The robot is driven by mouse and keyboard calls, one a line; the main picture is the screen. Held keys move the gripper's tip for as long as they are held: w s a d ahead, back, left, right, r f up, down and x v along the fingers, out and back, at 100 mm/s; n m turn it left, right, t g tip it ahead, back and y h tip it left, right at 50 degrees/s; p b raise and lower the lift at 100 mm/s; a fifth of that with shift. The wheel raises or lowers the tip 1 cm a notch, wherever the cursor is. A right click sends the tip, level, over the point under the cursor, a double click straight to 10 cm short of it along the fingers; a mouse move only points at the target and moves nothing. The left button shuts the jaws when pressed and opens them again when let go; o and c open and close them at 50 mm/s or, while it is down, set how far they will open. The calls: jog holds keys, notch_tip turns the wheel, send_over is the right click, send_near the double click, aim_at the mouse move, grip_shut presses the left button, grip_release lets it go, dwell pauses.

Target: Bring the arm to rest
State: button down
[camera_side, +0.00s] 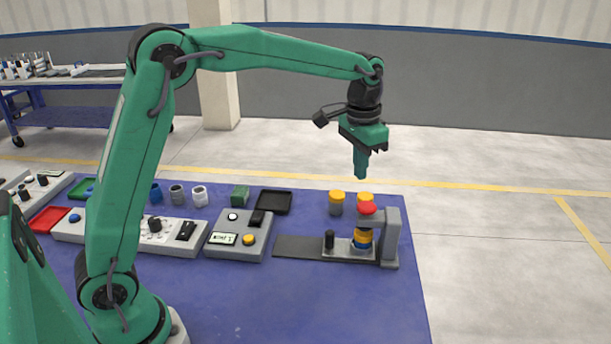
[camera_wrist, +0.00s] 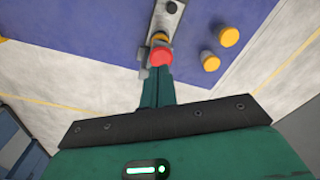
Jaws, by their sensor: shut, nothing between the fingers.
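My gripper (camera_side: 361,177) hangs in the air, pointing down, well above the right part of the blue table. Its fingers are together with nothing between them. They also show in the wrist view (camera_wrist: 158,90). Below it is a grey fixture (camera_side: 391,238) with a red-topped part (camera_side: 368,208) and a yellow and dark stack (camera_side: 362,239) under that. The red top also shows in the wrist view (camera_wrist: 161,57). My gripper is apart from all of these.
Two yellow-topped cylinders (camera_side: 336,201) stand behind the fixture; the second is partly hidden. A black tray (camera_side: 274,202), a green block (camera_side: 240,195), a control box (camera_side: 240,236), several small cups (camera_side: 177,193) and a red tray (camera_side: 48,220) lie leftward. The table front (camera_side: 320,310) is clear.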

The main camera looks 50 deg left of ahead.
jog(key=s+a+r+t, duration=0.1)
jog(key=s+a+r, duration=0.1)
jog(key=s+r, duration=0.45)
jog(key=s+a+f+n+t, duration=0.1)
jog(key=s+f+t, duration=0.1)
jog(key=s, duration=0.8)
jog(key=s+a+f+n+t, duration=0.1)
jog(key=s+f+t, duration=0.1)
jog(key=s, duration=0.8)
jog(key=shift+s+a+f+n, duration=0.25)
jog(key=shift+s+a+n, duration=0.15)
